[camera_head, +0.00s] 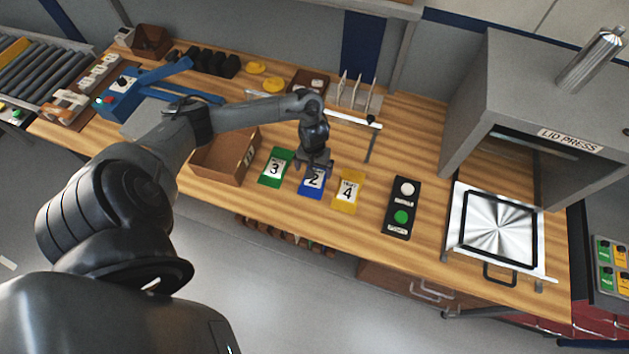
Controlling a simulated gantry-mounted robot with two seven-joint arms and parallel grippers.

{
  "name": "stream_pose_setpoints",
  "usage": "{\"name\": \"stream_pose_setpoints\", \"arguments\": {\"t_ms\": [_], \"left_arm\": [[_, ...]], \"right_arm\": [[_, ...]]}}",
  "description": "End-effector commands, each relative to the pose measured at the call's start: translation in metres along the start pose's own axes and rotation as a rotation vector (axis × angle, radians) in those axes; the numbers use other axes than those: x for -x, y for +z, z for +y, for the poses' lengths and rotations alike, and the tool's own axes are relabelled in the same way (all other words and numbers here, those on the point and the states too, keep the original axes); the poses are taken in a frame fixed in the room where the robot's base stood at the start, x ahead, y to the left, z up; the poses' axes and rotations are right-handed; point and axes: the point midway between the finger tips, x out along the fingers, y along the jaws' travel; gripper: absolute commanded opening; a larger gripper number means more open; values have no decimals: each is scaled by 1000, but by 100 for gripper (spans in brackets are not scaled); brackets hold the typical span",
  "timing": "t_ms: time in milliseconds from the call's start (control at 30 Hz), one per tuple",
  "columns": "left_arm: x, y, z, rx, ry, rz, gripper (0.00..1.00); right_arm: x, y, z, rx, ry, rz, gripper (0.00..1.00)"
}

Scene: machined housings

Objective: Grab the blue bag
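The blue bag (311,186) is a small flat packet marked 2, lying on the wooden bench between a green bag (275,168) marked 3 and a yellow bag (347,192) marked 4. My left gripper (314,170) points down over the upper part of the blue bag and hides some of it. I cannot tell whether its fingers touch the bag, or whether they are open or shut. My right gripper is not in view.
A brown open box (226,160) stands left of the green bag. A black button panel (402,207) lies right of the yellow bag. The grey lid press (540,110) stands at the right with a metal plate (497,228) before it. A rack (357,95) is behind.

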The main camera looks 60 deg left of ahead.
Motion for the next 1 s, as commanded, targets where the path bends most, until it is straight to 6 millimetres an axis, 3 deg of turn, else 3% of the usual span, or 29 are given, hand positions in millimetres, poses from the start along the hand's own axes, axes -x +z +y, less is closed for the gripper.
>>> {"name": "stream_pose_setpoints", "arguments": {"t_ms": [167, 500, 833, 1000], "left_arm": [[-10, 1, 1, 1, 0, -1, 100], [-50, 3, 2, 1, -1, 0, 100], [-55, 3, 2, -1, 0, 2, 100], [-55, 3, 2, -1, 0, 2, 76]], "right_arm": [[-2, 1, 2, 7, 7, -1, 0], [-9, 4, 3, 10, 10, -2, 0], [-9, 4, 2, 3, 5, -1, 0], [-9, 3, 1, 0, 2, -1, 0]]}}
